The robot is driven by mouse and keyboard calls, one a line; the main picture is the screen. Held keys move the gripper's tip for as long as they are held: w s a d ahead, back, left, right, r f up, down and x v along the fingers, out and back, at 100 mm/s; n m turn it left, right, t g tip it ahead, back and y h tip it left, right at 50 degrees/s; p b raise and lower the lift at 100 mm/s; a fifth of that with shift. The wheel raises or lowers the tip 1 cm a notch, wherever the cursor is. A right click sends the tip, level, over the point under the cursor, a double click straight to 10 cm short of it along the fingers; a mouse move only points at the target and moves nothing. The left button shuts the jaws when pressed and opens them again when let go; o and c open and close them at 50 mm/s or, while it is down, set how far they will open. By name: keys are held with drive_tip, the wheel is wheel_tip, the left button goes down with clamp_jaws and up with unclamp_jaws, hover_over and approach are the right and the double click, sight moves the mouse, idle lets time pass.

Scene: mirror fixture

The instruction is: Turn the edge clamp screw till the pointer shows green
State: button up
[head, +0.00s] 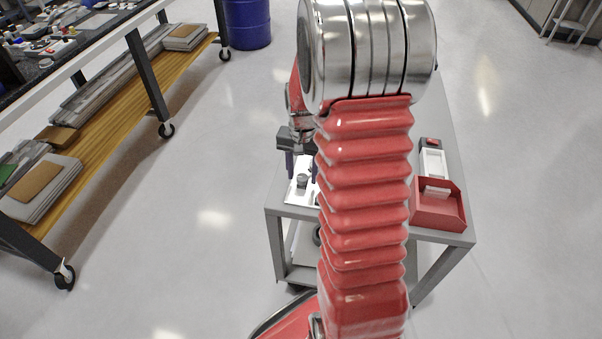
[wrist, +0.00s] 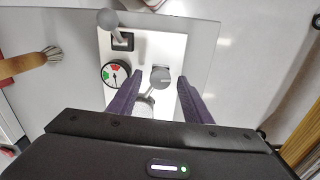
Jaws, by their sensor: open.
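A white fixture plate (wrist: 151,48) lies on the grey table in the wrist view. On it a grey round-headed screw (wrist: 160,77), apparently the edge clamp screw, stands between my fingers. My gripper (wrist: 160,90) is open, with one purple finger on each side of the screw; I cannot tell whether either touches it. Left of the screw is a round dial (wrist: 116,75) with red and green patches. Its dark pointer is too small to read surely. In the head view, my gripper (head: 301,170) is partly hidden by my arm above the plate (head: 299,196).
A grey lever with a ball end (wrist: 108,20) stands on the plate above the dial. A wooden-handled brush (wrist: 40,62) lies to the left. In the head view, a red bin (head: 440,208) sits on the table's right side. Floor around the table is clear.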

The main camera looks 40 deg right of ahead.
drive_tip(key=shift+f, duration=0.1)
drive_tip(key=shift+c, duration=0.6)
drive_tip(key=c, duration=0.9)
drive_tip(key=shift+a, duration=0.25)
drive_tip(key=shift+c, duration=0.2)
drive_tip(key=shift+d, duration=0.2)
drive_tip(key=shift+m, duration=0.5)
drive_tip(key=shift+d+m, duration=0.1)
drive_tip(key=shift+m, duration=0.9)
drive_tip(key=m, duration=0.6)
drive_tip(key=shift+d+m, duration=0.1)
drive_tip(key=shift+m, duration=0.3)
